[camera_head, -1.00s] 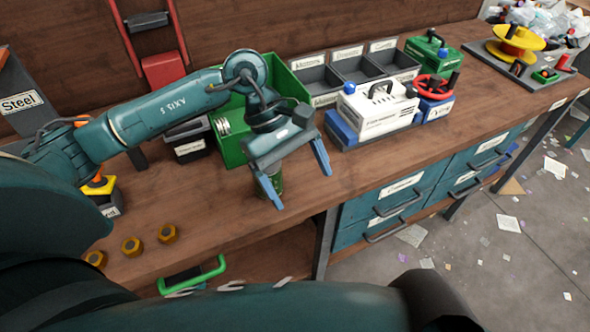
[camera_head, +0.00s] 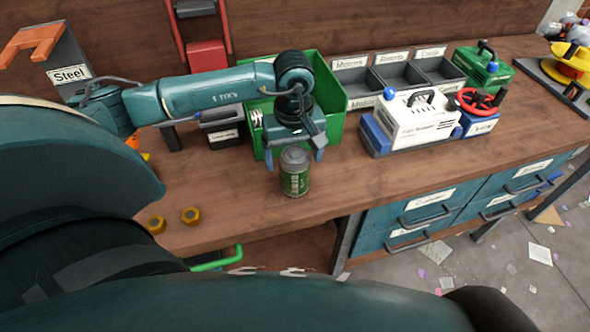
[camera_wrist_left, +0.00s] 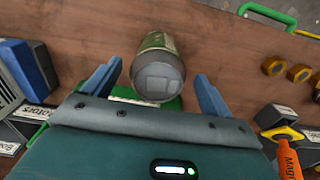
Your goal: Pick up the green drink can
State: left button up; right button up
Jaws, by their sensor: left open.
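The green drink can (camera_head: 295,178) with a grey top stands upright on the wooden bench, near its front edge. My left gripper (camera_head: 283,160) is open and empty behind the can, on the side toward the green bin, with one finger to each side. In the left wrist view the can (camera_wrist_left: 158,72) shows its grey end and a green side. It lies between the lines of the two open fingers (camera_wrist_left: 156,85), with a gap on each side. My right gripper is not in view.
A green bin (camera_head: 330,88) stands right behind my left gripper. A white machine (camera_head: 420,122) on a blue base stands to the right. Brass nuts (camera_head: 191,216) lie at the left front. Bench top (camera_head: 365,185) right of the can is clear.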

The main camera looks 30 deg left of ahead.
aim_at(294, 166)
pick_arm(q)
jog(key=f, duration=0.4)
jog(key=shift+w+a+f+p, duration=0.15)
jog(key=shift+w+p, duration=0.1)
jog(key=shift+p, duration=0.05)
jog(key=shift+c, duration=0.2)
jog(key=c, duration=1)
